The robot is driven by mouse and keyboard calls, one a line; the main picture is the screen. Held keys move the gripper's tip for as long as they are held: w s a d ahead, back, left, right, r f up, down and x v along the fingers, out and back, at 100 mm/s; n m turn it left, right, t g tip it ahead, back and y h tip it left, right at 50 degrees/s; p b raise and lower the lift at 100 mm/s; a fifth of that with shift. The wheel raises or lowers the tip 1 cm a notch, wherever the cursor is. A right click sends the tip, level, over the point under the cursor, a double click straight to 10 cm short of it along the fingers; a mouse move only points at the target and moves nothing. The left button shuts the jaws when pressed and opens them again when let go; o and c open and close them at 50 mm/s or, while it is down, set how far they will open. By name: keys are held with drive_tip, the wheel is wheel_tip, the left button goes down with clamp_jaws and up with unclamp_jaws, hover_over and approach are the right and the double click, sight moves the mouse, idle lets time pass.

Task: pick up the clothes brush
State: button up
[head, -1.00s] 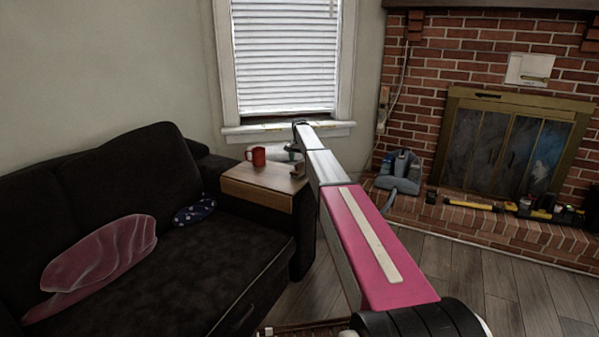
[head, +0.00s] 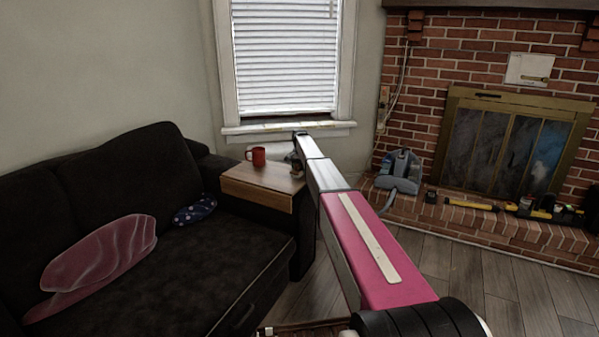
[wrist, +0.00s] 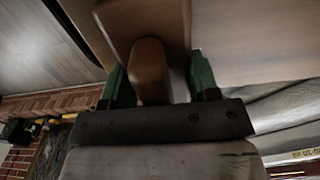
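The clothes brush, a brown wooden piece with a rounded handle (wrist: 150,72), shows in the wrist view at the edge of the wooden table top. My gripper (wrist: 158,82) has its green fingertips apart, one on each side of the handle. A gap shows on the right of the handle; I cannot tell if the left finger touches it. In the head view my gripper is small over the right side of the side table (head: 255,187), and the brush is too small and covered to make out clearly.
A red mug (head: 257,156) stands on the table left of my gripper. A black sofa (head: 190,265) with cushions is at the left. The window sill (head: 250,130) is behind. A brick hearth (head: 480,220) with a grey-blue machine (head: 400,172) and tools is at the right.

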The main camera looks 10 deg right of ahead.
drive_tip(key=shift+r, duration=0.45)
drive_tip(key=r, duration=0.3)
drive_tip(key=shift+a+r, duration=0.4)
drive_tip(key=s+a+r, duration=0.2)
drive_tip(key=a+r, duration=0.4)
drive_tip(key=a, duration=0.4)
drive_tip(key=shift+a+r, duration=0.15)
drive_tip(key=shift+a, duration=0.25)
